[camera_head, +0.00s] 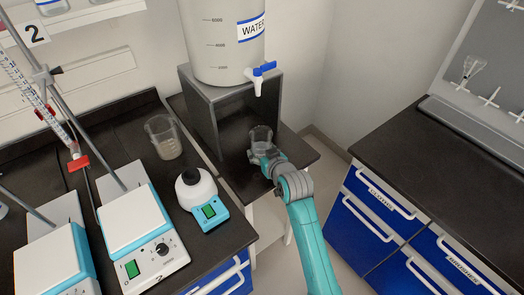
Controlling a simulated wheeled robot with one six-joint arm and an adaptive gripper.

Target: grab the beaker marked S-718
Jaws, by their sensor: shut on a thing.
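A clear glass beaker (261,134) is at my gripper (261,150), on the black stand below the water tank's tap. My gripper is shut on this beaker, which looks upright. Whether it touches the surface I cannot tell. A second clear beaker (163,136), with some pale contents low in it, stands on the dark bench to the left. No S-718 marking can be read on either beaker in this view.
The white WATER tank (222,42) with a blue tap (263,72) stands on a grey stand (196,88). A white-and-teal device (209,212) and stirrer hotplates (135,217) stand on the left bench. A dark counter (445,170) over blue drawers is at right.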

